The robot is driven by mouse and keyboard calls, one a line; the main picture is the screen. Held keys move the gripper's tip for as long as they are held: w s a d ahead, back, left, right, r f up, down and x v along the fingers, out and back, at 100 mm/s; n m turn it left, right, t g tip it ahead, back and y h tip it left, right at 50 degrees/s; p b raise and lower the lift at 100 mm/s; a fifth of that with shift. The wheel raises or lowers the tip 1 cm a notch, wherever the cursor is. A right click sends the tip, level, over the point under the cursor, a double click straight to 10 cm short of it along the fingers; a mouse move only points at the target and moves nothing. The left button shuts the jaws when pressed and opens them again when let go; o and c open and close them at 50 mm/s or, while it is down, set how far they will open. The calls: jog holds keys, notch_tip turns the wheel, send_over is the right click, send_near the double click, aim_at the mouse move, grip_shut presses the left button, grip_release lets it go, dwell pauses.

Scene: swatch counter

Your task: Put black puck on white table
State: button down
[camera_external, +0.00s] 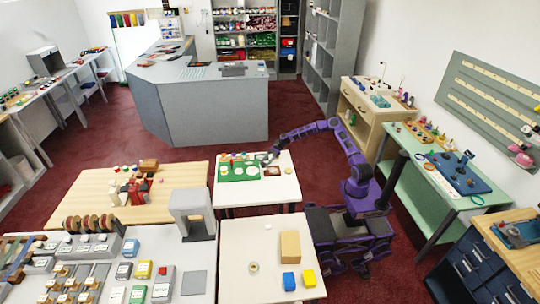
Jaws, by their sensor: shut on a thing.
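A small white table (258,195) stands left of my base. A green board (238,172) with several small coloured pieces lies on its left part. My gripper (268,160) is at the arm's left end, over the back middle of this table, beside the board's right edge. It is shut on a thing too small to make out. Dark patches show just below the gripper, but I cannot tell whether one is the black puck. I cannot tell whether the gripper touches the table.
The table's front strip and right side are mostly bare. A wooden table (85,195) stands left. A green bench (412,165) stands right.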

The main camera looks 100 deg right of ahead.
jog(key=s+d+r, duration=0.2)
jog(key=s+d, duration=0.3)
jog(key=s, duration=0.3)
jog(key=s+d+r, duration=0.2)
jog(key=s+d, duration=0.3)
jog(key=s, duration=0.4)
jog(key=shift+n+g+y, duration=0.3)
jog(key=shift+n, duration=0.1)
jog(key=f, duration=0.4)
jog(key=shift+s+f, duration=0.2)
jog(key=shift+f, duration=0.2)
jog(key=shift+f+b, duration=0.6)
jog(key=shift+f, duration=1.75)
jog(key=shift+c, duration=1.8)
grip_release()
jog(key=shift+f, duration=0.15)
jog(key=shift+d, duration=0.1)
jog(key=p+v, duration=0.1)
jog(key=v, duration=1.1)
